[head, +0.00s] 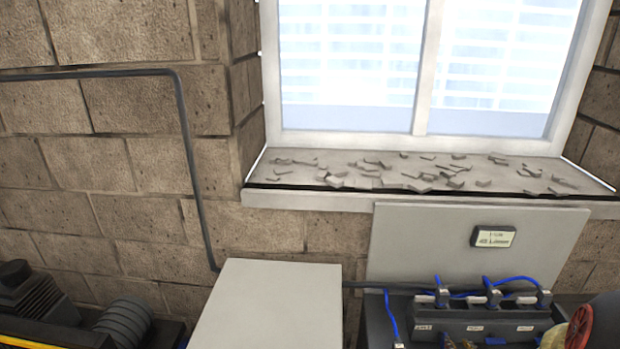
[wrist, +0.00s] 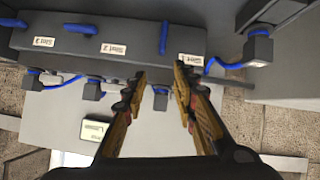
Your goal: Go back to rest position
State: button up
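My gripper (wrist: 158,72) shows in the wrist view with its two yellow-and-black fingers apart and nothing between them. Its tips point toward a dark block (wrist: 60,42) with white labels and blue cables. In the head view that dark block (head: 470,318) stands at the lower right. Small yellowish parts show at the bottom edge there, but I cannot tell whether they are my gripper.
A grey panel (head: 410,240) with a small display (head: 493,237) stands behind the block. A grey box (head: 270,305) is left of it, a red wheel (head: 580,328) right. Dark machinery (head: 35,300) is lower left. Flakes litter the window sill (head: 310,190).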

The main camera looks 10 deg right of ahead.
jog(key=w+a+r+g, duration=0.2)
jog(key=a+r, duration=0.4)
jog(key=r, duration=0.4)
jog(key=s+a+r+g+y, duration=0.1)
jog(key=s+a+r, duration=0.3)
jog(key=a, duration=0.3)
jog(key=s+a+r+g+y, duration=0.1)
jog(key=s+a+r, duration=0.4)
jog(key=s+a, duration=0.2)
jog(key=s+a+r+n+g+y, duration=0.1)
jog(key=s+a+r, duration=0.3)
jog(key=s+a, duration=0.2)
jog(key=a, duration=0.2)
jog(key=shift+a+r+y, duration=0.2)
jog(key=shift+a+y, duration=0.2)
